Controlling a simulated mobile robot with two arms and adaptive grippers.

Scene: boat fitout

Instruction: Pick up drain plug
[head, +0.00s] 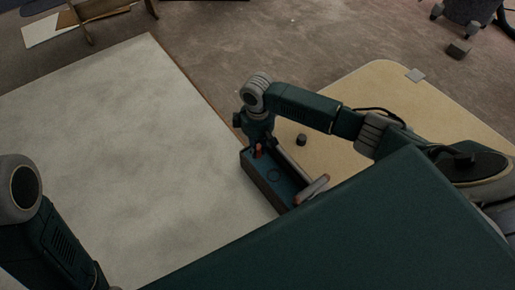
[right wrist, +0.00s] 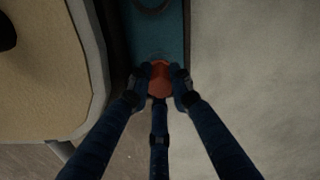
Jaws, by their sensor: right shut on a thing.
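The drain plug, a small orange-red piece (right wrist: 159,80), sits between the fingers of my right gripper (right wrist: 160,84) in the right wrist view. The fingers are shut on it from the sides.
The tray has a long bar handle (head: 295,162). A grey and red cylinder (head: 313,188) lies at its near end. A small dark object (head: 301,139) stands on the tan surface (head: 375,90) to the right. The pale surface (head: 120,130) on the left is clear.

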